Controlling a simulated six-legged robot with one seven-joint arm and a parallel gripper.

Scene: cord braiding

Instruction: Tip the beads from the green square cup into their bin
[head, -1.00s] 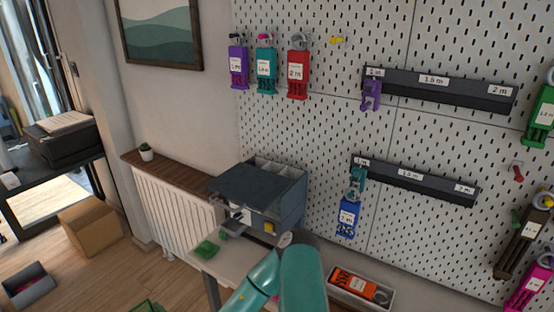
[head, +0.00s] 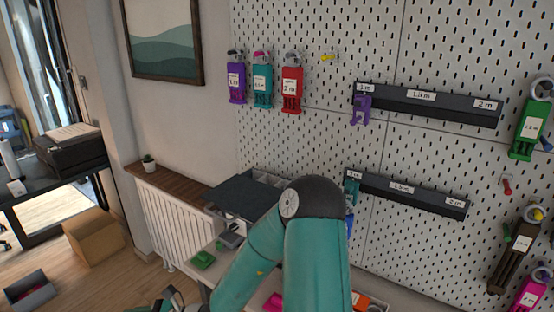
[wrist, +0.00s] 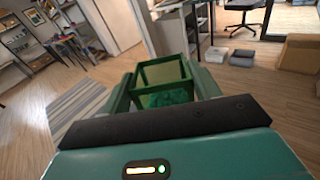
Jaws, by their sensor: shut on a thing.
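The green square cup (wrist: 187,72) shows in the wrist view, with a dark green frame-like rim and see-through sides. My gripper (wrist: 164,88) is shut on it, one finger at each side. Teal-green contents that look like beads (wrist: 176,98) lie in the lower part of the cup. In the head view my arm covers the lower middle, and the cup cannot be made out there. I cannot tell which bin matches the cup's beads.
Floor bins (wrist: 243,58) and a cardboard box (wrist: 298,54) stand beyond the cup. Wooden floor lies open around the bins. The pegboard (head: 300,150) fills the right side.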

